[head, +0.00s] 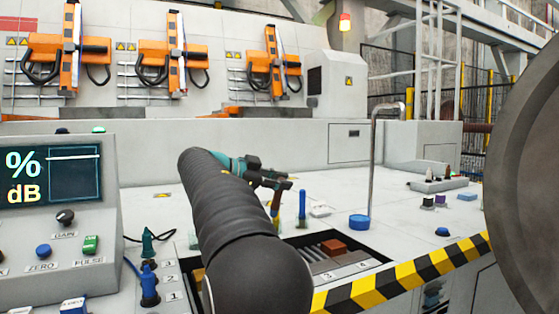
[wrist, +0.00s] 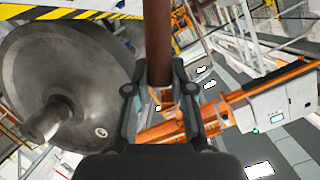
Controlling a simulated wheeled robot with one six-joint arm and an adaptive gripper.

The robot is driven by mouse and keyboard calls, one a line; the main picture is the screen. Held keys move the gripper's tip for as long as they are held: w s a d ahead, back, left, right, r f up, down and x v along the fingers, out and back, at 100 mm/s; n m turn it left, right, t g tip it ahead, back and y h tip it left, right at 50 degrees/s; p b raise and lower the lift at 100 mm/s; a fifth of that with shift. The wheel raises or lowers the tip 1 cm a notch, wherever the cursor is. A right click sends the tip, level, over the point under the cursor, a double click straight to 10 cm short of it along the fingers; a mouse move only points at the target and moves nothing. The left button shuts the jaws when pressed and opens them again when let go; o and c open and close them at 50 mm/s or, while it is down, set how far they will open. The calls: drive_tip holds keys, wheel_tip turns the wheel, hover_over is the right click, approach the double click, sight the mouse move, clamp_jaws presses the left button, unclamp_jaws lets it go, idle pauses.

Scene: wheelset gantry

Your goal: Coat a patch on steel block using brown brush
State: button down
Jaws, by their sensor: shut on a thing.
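My gripper (head: 272,180) is at the end of my dark arm, above the grey bench top. In the wrist view my gripper (wrist: 158,98) is shut on the brown brush (wrist: 158,45), whose thick round handle runs up out of the picture between the fingers. In the head view a narrow brown-orange part of the brush (head: 275,204) shows just below the fingers. Its bristles cannot be made out. I cannot pick out the steel block with certainty; part of the bench is hidden behind my arm.
A recess with grey slats holds a red-brown block (head: 333,247), near a yellow-black striped edge (head: 405,272). A bent pipe (head: 373,165) stands by a blue round piece (head: 359,222). A control panel (head: 55,205) is left, a large steel wheel (head: 525,170) right.

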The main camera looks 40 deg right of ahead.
sight(277, 198)
drive_tip(key=shift+s+r+m+y+p, duration=0.4)
drive_tip(key=shift+m+p, duration=0.15)
drive_tip(key=shift+m, duration=0.25)
drive_tip(key=shift+f+g, duration=0.2)
drive_tip(key=shift+g, duration=0.1)
drive_tip(key=shift+f+b, duration=1.35)
drive_tip(key=shift+f, duration=1.15)
drive_tip(key=shift+s, duration=0.1)
